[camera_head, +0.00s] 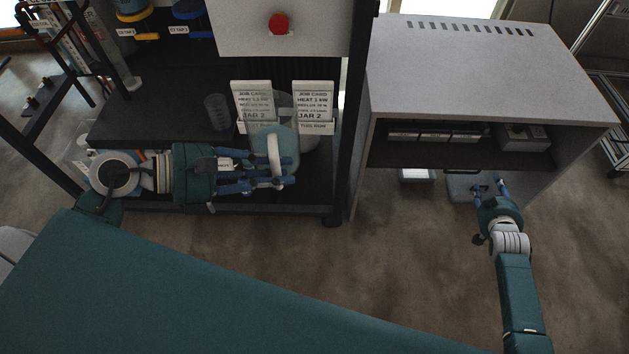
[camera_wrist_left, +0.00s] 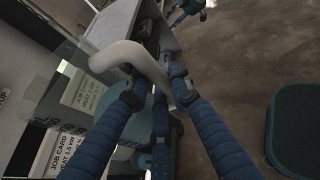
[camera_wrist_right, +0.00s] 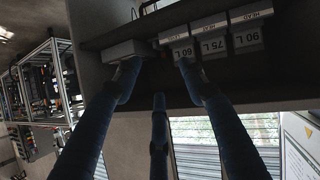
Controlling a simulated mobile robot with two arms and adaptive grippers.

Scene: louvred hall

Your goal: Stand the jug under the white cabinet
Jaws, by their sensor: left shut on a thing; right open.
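A light blue jug (camera_head: 289,146) with a thick white handle (camera_head: 273,150) is at the front of the dark rack. My left gripper (camera_head: 284,173) reaches it from the left and is shut on it. In the left wrist view the white handle (camera_wrist_left: 130,60) lies across between the fingers. I cannot tell whether the jug's base touches the shelf. A white cabinet (camera_head: 322,28) with a red knob hangs above the dark shelf. My right gripper (camera_head: 488,187) is open, in front of the low grey-white cabinet at the right; its fingers (camera_wrist_right: 158,72) show no held thing.
Two job card stands (camera_head: 254,103) and a clear vessel (camera_head: 284,100) stand on the dark shelf (camera_head: 160,118), close to the jug. A small beaker (camera_head: 217,112) is left of them. The grey-white cabinet (camera_head: 480,70) holds labelled boxes (camera_wrist_right: 222,40). A dark post (camera_head: 350,110) separates it from the rack.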

